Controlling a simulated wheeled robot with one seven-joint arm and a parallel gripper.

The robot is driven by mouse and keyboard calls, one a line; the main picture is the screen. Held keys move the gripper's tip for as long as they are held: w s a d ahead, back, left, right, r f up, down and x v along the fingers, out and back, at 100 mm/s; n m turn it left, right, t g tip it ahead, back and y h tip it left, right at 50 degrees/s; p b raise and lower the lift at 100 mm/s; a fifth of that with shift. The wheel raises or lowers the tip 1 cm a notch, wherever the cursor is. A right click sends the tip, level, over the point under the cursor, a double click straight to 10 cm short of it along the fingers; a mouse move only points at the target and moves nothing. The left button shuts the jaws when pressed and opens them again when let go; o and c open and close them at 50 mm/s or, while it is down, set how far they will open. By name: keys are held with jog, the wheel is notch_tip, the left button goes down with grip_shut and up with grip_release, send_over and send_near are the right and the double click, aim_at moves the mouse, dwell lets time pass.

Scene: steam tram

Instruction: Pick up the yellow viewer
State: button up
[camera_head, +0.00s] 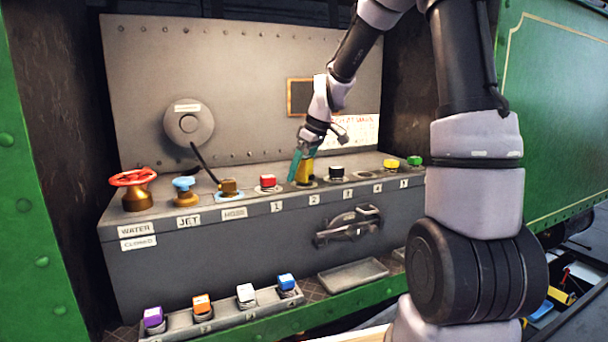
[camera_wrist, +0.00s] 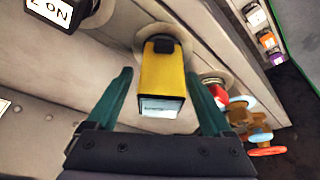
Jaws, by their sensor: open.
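The yellow viewer (camera_wrist: 162,82) is a boxy yellow piece with a black end and a pale screen-like face. In the wrist view it sits between the two green fingers of my gripper (camera_wrist: 165,105), with visible gaps on both sides. In the head view the yellow viewer (camera_head: 305,171) stands at position 2 on the grey console, partly hidden by my gripper (camera_head: 299,168). My gripper is open around it. I cannot tell whether a finger touches it.
A red-topped piece (camera_head: 268,182) stands left of the viewer and a black one (camera_head: 336,172) right. Yellow (camera_head: 391,165) and green (camera_head: 414,161) pieces sit further right. A red valve wheel (camera_head: 134,178) is at the left end. Several coloured pieces stand on a lower tray (camera_head: 220,319).

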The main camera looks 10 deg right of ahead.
grip_shut()
